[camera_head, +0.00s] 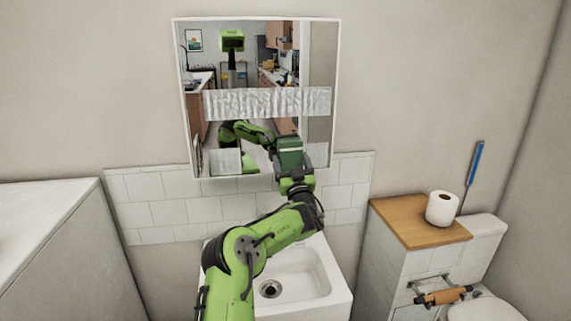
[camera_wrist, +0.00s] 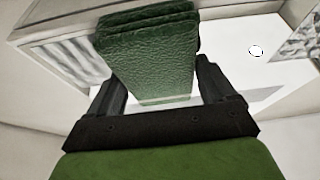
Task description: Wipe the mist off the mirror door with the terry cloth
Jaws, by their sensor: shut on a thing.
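The mirror door (camera_head: 322,60) hangs on the wall above the sink, in a white frame. A whitish, streaky band of mist (camera_head: 265,102) crosses its middle. A smaller pale patch (camera_head: 226,161) shows at its lower left; I cannot tell if it is mist. My gripper (camera_head: 292,172) is shut on the dark green, folded terry cloth (camera_head: 288,147), in front of the mirror's lower right, below the band. In the wrist view the cloth (camera_wrist: 150,60) stands out between the two black fingers. Whether it touches the glass is unclear. Grey patches show at both sides there.
A white sink (camera_head: 315,275) lies below the mirror, under my arm. White tiles (camera_head: 145,210) line the wall. At right, a wooden-topped ledge (camera_head: 405,222) holds a paper roll (camera_head: 441,208), beside a toilet (camera_head: 490,308). A pale counter (camera_head: 45,215) stands at left.

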